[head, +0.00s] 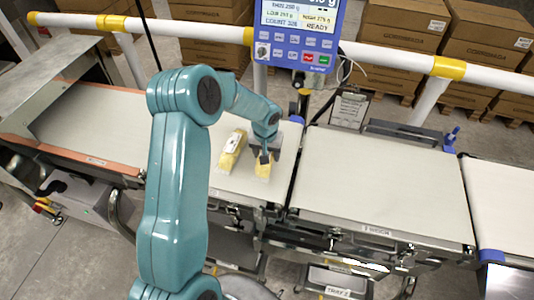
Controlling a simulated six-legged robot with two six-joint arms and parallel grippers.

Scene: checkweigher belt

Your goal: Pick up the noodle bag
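Two small yellowish bags that look like noodle bags lie on the light conveyor belt (185,135), left of the weigh section. One bag (233,146) has a pale label and lies uncovered. The other bag (263,170) is just right of it, partly hidden under my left gripper (265,157). The gripper points down at the far end of this bag, over or touching it; I cannot tell which. Its fingers are small and dark here, and whether they are closed on the bag is not clear. My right gripper is not in view.
A blue display panel (296,38) stands behind the belt. A white rail with yellow joints (180,27) runs along the back, with cardboard boxes (405,30) beyond. The weigh belt (380,185) to the right is empty. A metal housing (45,75) covers the left end.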

